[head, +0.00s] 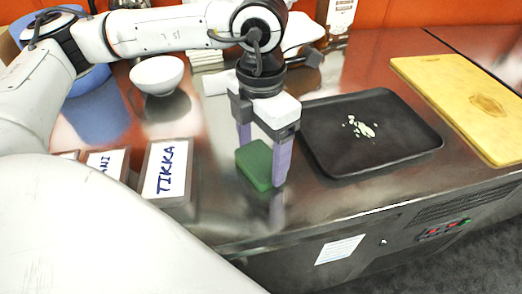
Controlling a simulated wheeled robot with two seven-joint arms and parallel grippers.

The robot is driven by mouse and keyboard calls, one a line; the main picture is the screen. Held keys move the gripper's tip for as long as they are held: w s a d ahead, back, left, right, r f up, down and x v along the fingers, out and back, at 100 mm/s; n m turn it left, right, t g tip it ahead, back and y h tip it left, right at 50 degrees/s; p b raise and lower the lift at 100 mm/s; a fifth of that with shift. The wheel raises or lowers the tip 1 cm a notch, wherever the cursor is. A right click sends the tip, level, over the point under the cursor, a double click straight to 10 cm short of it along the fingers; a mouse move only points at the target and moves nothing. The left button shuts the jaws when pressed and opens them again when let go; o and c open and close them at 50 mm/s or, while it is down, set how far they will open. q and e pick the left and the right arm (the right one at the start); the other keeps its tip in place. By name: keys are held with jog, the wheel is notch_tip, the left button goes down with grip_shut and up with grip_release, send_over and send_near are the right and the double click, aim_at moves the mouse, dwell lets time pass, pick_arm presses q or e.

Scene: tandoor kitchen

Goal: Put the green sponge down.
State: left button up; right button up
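The green sponge (256,166) is a small block between the two purple fingers of my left gripper (263,166). The gripper points straight down and is shut on the sponge, with one finger on each side. The sponge is low over the shiny steel counter (225,207), near its front edge and left of the black tray. I cannot tell whether its underside touches the counter. My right gripper is not in view.
A black tray (425,146) with pale bits on it lies just right of the sponge. Left are a container labelled TIKKA (166,170) and a white bowl (157,74). A yellow cutting board (440,75) lies far right. Bare counter lies between sponge and labelled container.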

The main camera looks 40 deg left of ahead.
aim_at(261, 158)
pick_arm(q)
jog(key=o, duration=0.3)
jog(key=shift+r, duration=0.15)
notch_tip(261, 158, up, 12)
jog(key=shift+r+p, duration=0.1)
jog(key=shift+p, duration=0.35)
dwell(0.4)
